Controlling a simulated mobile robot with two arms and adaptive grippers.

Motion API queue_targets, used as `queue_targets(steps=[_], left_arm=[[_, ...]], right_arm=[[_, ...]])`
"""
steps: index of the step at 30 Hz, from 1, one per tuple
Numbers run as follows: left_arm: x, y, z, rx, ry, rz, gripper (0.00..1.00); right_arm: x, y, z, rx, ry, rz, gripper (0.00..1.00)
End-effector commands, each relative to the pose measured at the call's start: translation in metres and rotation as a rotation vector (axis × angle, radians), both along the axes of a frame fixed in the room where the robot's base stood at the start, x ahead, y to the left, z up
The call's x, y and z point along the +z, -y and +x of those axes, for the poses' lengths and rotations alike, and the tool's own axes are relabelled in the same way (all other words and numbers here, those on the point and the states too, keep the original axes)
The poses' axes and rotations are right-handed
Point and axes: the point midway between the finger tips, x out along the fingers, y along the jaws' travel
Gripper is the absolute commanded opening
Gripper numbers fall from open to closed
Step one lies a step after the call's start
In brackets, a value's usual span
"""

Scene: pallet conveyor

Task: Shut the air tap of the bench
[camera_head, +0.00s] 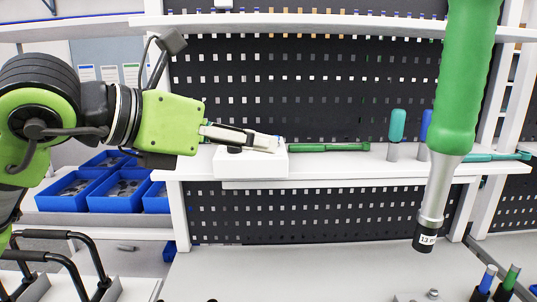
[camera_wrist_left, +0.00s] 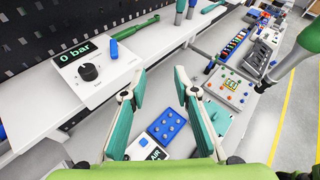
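My right gripper is not in view.
A green tool with a socket marked 13 (camera_head: 428,238) hangs in front at the right. A green tool (camera_head: 328,147) lies on the shelf (camera_head: 350,162) beside the box; a teal-handled tool (camera_head: 397,125) stands farther right. Blue bins (camera_head: 115,190) are at left.

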Motion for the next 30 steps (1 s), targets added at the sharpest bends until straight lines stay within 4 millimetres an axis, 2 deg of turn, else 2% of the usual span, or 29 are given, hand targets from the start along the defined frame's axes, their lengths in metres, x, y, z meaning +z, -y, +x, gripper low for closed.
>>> queue_targets(steps=[1,3,6,8,14,24,30], left_arm=[[0.002,-0.018,0.008,0.075,0.029,0.042,0.28],[0.007,-0.037,0.016,0.155,0.046,0.083,0.28],[0.012,-0.052,0.022,0.220,0.059,0.112,0.28],[0.013,-0.055,0.025,0.237,0.062,0.119,0.28],[0.004,-0.042,0.045,0.239,0.057,0.122,0.28],[-0.023,-0.005,0.100,0.236,0.057,0.120,0.28],[-0.034,0.008,0.121,0.236,0.060,0.120,0.28]], right_arm=[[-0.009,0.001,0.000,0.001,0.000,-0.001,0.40],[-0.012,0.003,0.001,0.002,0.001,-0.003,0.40],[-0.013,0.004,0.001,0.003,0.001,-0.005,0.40],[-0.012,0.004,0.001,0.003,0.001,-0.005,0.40],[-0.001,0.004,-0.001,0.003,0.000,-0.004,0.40],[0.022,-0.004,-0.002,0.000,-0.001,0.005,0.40],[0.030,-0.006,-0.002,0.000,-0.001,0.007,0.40]])
